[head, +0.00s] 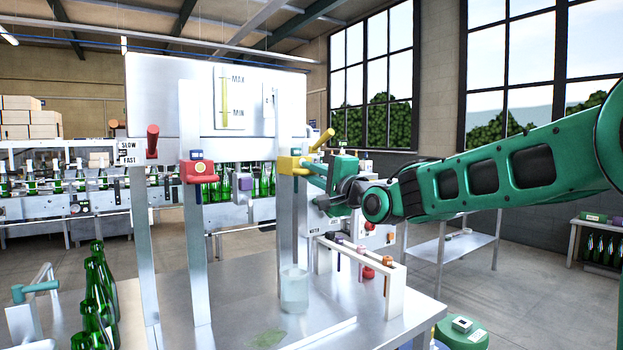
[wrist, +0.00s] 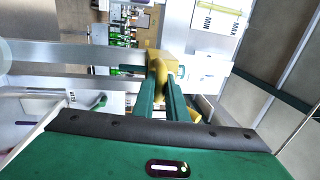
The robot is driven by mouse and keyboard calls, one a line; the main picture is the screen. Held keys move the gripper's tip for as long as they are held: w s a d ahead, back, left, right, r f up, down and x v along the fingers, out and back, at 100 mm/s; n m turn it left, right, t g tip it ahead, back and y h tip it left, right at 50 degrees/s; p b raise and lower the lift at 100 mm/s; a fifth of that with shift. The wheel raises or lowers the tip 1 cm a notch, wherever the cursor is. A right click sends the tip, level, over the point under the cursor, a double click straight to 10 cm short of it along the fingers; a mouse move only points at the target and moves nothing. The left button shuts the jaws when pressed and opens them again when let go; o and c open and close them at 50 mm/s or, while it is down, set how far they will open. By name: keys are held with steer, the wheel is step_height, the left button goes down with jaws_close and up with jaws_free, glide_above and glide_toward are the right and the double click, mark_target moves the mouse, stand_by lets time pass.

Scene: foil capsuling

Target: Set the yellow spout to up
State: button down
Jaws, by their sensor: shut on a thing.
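The yellow spout (head: 292,166) is a yellow block on an upright metal post, below the white panel with the MAX and MIN scale. A yellow bar (head: 322,139) with a rounded end rises from it, slanting up to the right. My gripper (head: 312,177) comes in from the right with its green fingers at the spout, just below the bar. In the wrist view, my gripper (wrist: 163,88) is shut on a rounded yellow part of the spout (wrist: 158,68). The fingers hide part of what they hold.
A red fitting (head: 197,172) and a red lever (head: 152,140) stand to the left. Below the spout, a clear beaker (head: 295,290) stands on the metal table (head: 235,300). A white rack (head: 393,290) is at its right, green bottles (head: 97,285) at its left.

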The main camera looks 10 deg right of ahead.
steer(key=c, duration=1.8)
jaws_free()
steer(key=shift+w+r, duration=0.1)
steer(key=shift+r, duration=0.15)
steer(key=shift+o, duration=0.2)
steer(key=shift+f, duration=0.1)
steer(key=v, duration=1)
steer(key=shift+s, duration=0.35)
steer(key=shift+d+f, duration=0.15)
steer(key=shift+f, duration=0.05)
